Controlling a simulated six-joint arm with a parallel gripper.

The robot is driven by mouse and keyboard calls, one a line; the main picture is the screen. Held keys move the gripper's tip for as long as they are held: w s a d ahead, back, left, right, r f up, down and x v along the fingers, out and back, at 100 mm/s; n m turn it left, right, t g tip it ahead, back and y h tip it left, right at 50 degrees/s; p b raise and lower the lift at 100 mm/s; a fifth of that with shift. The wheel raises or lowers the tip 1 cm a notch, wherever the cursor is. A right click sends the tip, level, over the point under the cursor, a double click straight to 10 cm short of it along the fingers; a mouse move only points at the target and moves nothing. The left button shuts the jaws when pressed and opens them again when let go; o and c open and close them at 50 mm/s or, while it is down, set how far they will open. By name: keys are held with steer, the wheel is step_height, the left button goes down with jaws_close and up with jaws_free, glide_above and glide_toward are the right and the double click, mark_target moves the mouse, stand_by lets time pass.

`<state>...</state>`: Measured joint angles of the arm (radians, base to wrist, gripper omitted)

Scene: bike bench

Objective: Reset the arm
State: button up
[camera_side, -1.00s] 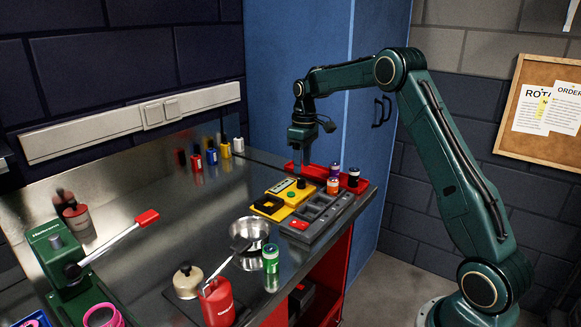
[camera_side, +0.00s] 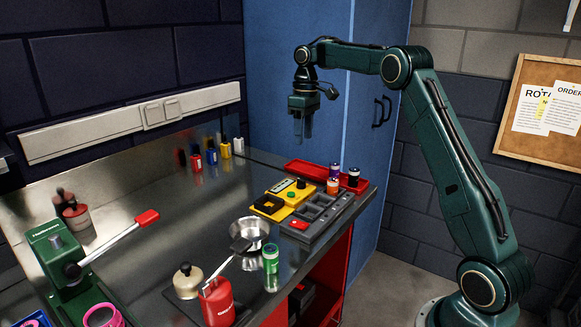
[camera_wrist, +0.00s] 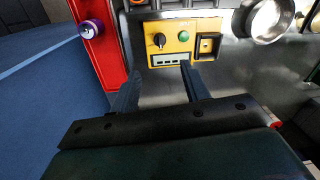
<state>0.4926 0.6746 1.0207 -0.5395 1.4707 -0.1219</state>
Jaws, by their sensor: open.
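My gripper (camera_side: 303,125) hangs in the air above the back end of the bench, fingers pointing down, in front of the blue cabinet. It is open and empty. In the wrist view its two fingers (camera_wrist: 158,85) stand apart, with a yellow control box (camera_wrist: 172,44) beyond them. In the side view that yellow box (camera_side: 297,187) lies on the bench below and a little forward of the gripper. My gripper touches nothing.
A red tray (camera_side: 306,168) and several small bottles (camera_side: 334,186) stand near the grey compartment tray (camera_side: 318,215). A metal bowl (camera_side: 249,233), a green-labelled can (camera_side: 271,262), a red can (camera_side: 217,303) and a green lever press (camera_side: 62,262) stand nearer. The air around my gripper is clear.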

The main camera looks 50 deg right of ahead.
stand_by(0.3)
steer(key=s+a+r+t, duration=0.1)
steer(key=s+a+r, duration=0.45)
steer(key=a, duration=0.25)
steer(key=s+a+r+t, duration=0.2)
steer(key=s+a+r, duration=0.2)
steer(key=s+a, duration=0.35)
steer(key=s+a+f+m+t, duration=0.1)
steer(key=s+a+f, duration=0.2)
steer(key=s, duration=0.6)
steer(key=s+a+f+t, duration=0.1)
steer(key=s+a+f, duration=0.2)
steer(key=s, duration=0.7)
steer(key=shift+s+a+f+m+t+h, duration=0.3)
steer(key=shift+a+f+m+t+h, duration=0.1)
steer(key=shift+f, duration=0.1)
